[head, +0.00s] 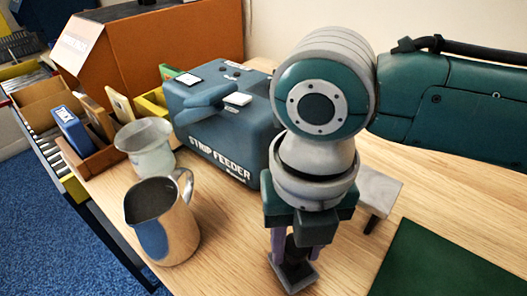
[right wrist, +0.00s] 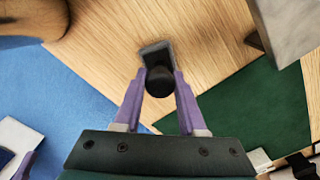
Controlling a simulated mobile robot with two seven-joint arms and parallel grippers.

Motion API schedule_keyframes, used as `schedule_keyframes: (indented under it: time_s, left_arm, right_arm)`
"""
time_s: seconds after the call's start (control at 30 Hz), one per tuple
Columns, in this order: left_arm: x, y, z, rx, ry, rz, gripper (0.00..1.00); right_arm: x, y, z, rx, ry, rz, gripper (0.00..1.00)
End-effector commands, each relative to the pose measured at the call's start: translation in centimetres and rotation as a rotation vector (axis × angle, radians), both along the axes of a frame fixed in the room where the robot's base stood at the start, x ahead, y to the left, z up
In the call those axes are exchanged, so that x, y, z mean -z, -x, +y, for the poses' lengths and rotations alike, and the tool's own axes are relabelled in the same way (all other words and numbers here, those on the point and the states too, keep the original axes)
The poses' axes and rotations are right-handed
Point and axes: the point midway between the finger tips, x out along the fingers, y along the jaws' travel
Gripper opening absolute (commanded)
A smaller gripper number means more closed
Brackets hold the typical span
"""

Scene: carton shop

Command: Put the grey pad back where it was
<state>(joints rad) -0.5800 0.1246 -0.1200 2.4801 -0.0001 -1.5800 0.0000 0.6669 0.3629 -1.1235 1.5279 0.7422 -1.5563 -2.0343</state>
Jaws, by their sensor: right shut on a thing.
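The grey pad (head: 293,274) is a small dark grey plate with a black knob on top. My right gripper (head: 292,248) points down and is shut on the pad's knob. In the right wrist view the black knob sits between the purple fingertips (right wrist: 160,82), and part of the plate (right wrist: 156,49) shows beyond it. The pad is over bare wood, left of the green mat (head: 455,262); I cannot tell whether it touches the table. My left gripper does not show in the head view.
A metal jug (head: 168,225) and a translucent cup (head: 147,147) stand to the left. The blue strip feeder (head: 215,115) is behind, and a small grey stand (head: 380,188) is right of my gripper. A tray of coloured boxes (head: 92,155) lies at the far left.

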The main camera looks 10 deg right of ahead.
Motion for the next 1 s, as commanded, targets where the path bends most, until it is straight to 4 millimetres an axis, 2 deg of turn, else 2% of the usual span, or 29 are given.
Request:
schedule_keyframes:
  time_s: [0.07, 0.43, 0.47, 0.5, 0.7, 1.0]
  left_arm:
    - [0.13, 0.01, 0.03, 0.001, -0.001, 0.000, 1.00]
    - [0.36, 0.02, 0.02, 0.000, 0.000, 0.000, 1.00]
    - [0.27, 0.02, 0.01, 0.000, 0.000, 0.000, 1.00]
    - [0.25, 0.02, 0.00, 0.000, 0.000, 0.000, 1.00]
    - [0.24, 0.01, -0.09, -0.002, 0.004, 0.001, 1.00]
    - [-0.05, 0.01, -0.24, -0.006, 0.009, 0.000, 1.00]
  right_arm:
    - [0.56, 0.01, 0.00, 0.000, 0.001, 0.000, 0.00]
    - [0.96, -0.02, 0.00, 0.000, 0.000, -0.001, 0.00]
    - [0.85, -0.03, 0.00, -0.001, -0.001, -0.001, 0.43]
    - [0.83, -0.02, 0.01, -0.001, -0.001, -0.001, 0.48]
    - [0.83, -0.01, 0.00, 0.000, 0.000, -0.001, 0.70]
    - [0.37, -0.02, -0.01, 0.000, 0.000, -0.001, 0.70]
